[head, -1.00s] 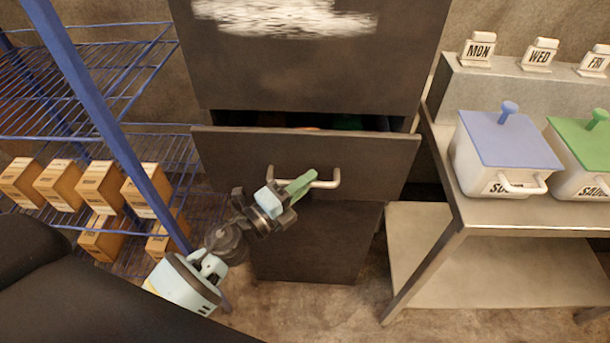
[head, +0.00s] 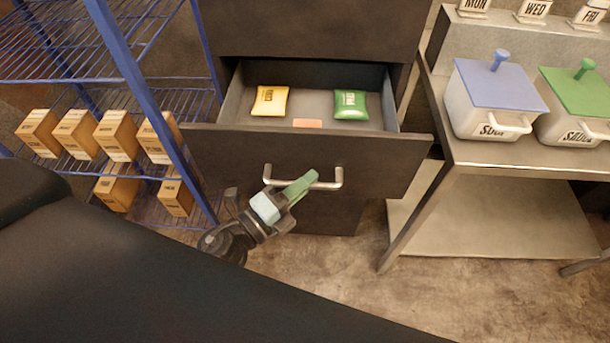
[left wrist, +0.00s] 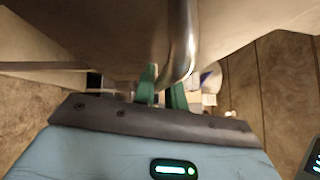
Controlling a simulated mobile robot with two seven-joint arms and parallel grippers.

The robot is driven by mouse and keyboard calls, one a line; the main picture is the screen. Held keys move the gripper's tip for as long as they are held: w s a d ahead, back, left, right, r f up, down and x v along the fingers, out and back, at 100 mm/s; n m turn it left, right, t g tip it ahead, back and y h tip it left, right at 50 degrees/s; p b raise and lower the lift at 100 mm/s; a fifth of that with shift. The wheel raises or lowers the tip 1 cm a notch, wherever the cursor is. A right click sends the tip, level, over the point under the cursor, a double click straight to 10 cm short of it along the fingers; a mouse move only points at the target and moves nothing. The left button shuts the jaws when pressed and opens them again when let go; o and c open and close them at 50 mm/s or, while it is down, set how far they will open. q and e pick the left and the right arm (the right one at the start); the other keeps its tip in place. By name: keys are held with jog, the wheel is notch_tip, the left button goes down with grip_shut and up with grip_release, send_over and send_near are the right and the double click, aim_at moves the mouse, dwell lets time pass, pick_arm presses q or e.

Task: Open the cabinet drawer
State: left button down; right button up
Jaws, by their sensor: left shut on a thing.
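The dark cabinet drawer (head: 220,150) stands well open in the head view. Its inside shows a yellow packet (head: 270,100), a green packet (head: 350,104) and a small flat orange piece (head: 307,123). My left gripper (head: 302,184) is shut on the drawer's metal handle (head: 337,180), near the middle of its bar. In the left wrist view the handle (left wrist: 184,40) runs down to the green fingers (left wrist: 162,92) of my left gripper. My right gripper is in neither view.
A blue wire rack (head: 135,80) with several cardboard boxes (head: 115,135) stands to the left. A metal table (head: 490,152) with lidded pots (head: 495,100) stands close on the right. Bare floor (head: 330,270) lies in front of the cabinet.

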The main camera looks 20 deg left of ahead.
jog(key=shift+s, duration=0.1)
pick_arm(q)
jog(key=c, duration=1.5)
grip_release()
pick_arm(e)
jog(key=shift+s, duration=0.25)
pick_arm(q)
jog(key=shift+o, duration=0.2)
jog(key=shift+s, duration=0.1)
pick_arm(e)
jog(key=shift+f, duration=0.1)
